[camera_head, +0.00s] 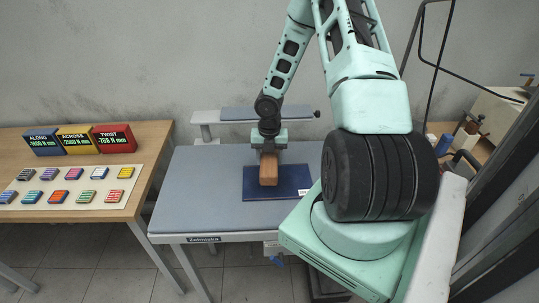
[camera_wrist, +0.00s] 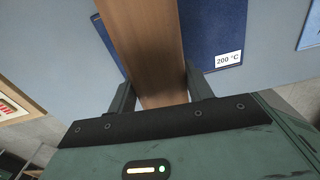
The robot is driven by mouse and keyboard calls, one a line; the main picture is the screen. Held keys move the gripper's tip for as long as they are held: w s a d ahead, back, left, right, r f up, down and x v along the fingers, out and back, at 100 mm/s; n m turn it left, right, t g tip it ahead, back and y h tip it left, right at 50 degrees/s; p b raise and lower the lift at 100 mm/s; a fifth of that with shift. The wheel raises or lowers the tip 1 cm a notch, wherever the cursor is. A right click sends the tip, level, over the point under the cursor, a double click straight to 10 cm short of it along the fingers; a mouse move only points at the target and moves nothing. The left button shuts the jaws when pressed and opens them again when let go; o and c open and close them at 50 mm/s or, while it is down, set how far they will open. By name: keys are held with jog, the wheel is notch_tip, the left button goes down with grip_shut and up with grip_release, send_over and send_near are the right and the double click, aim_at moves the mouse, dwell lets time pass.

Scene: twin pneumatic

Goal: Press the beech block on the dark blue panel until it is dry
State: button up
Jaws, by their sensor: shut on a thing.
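The beech block (camera_head: 268,170) is a brown wooden bar on the dark blue panel (camera_head: 290,183), left of the panel's middle in the head view. My gripper (camera_head: 266,147) is over the block's far end and shut on it. In the wrist view the block (camera_wrist: 150,45) runs between the two fingers of my gripper (camera_wrist: 158,88), with the dark blue panel (camera_wrist: 208,35) beneath. A white tag reading "200 °C" (camera_wrist: 228,59) lies at the panel's corner. The block's underside is hidden, so I cannot tell whether it touches the panel everywhere.
The panel lies on a grey-blue ironing table (camera_head: 200,190), with a narrow padded arm board (camera_head: 252,113) behind. A wooden table (camera_head: 145,150) at left carries red, yellow and blue display boxes (camera_head: 78,140) and several coloured blocks on a pale mat. Clutter stands at the right.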

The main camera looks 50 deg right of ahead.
jog(key=shift+f+b, duration=3.55)
jog(key=shift+b, duration=0.05)
jog(key=shift+f+b, duration=0.4)
jog(key=shift+f, duration=0.15)
jog(key=shift+f+p, duration=0.1)
jog(key=shift+p, duration=0.35)
jog(key=shift+s+p, duration=0.1)
jog(key=shift+p, duration=0.25)
notch_tip(320, 180, up, 8)
jog(key=p, duration=0.8)
jog(key=shift+p, duration=0.3)
dwell(0.5)
